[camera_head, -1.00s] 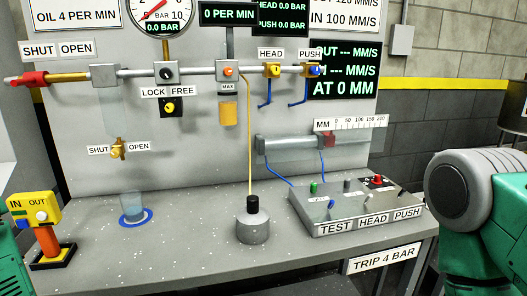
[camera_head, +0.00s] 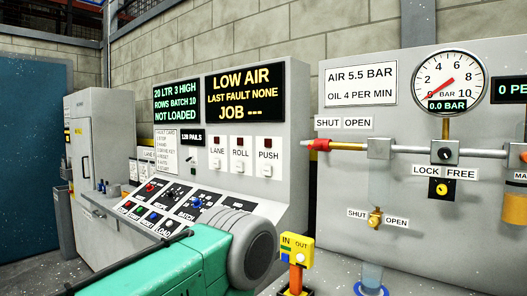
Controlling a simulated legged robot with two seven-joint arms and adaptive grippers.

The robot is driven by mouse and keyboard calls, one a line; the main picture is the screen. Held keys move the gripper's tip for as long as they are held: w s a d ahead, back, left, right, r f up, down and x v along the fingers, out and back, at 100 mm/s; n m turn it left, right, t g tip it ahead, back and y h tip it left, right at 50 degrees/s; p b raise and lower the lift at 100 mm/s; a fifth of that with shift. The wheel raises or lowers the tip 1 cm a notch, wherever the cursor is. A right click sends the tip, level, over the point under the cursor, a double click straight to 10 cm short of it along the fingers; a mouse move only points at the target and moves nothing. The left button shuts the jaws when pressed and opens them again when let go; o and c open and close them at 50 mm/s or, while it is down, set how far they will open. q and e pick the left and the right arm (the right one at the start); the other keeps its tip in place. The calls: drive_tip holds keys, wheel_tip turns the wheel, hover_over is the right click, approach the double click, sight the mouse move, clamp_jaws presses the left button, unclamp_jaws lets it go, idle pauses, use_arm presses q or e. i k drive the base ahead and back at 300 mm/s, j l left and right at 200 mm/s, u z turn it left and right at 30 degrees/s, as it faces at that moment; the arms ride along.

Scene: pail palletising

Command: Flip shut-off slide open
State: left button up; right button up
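The shut-off slide is a red sleeve (camera_head: 319,145) on the left end of the air pipe, below the SHUT OPEN label (camera_head: 343,123). It sits under the word SHUT. The pressure gauge (camera_head: 447,80) above the pipe reads 0.0 bar. My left arm's green link and grey joint fill the lower middle, in front of the console and left of the slide. Neither of my grippers is in view.
A sloped console (camera_head: 165,215) with buttons stands at the left, its screen (camera_head: 243,94) reading LOW AIR. A yellow IN/OUT box (camera_head: 297,249) stands low, near my arm. A small brass valve (camera_head: 375,218) sits below the pipe. The space directly before the slide looks clear.

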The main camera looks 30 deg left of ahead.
sight(319, 144)
drive_tip(key=u, duration=0.7)
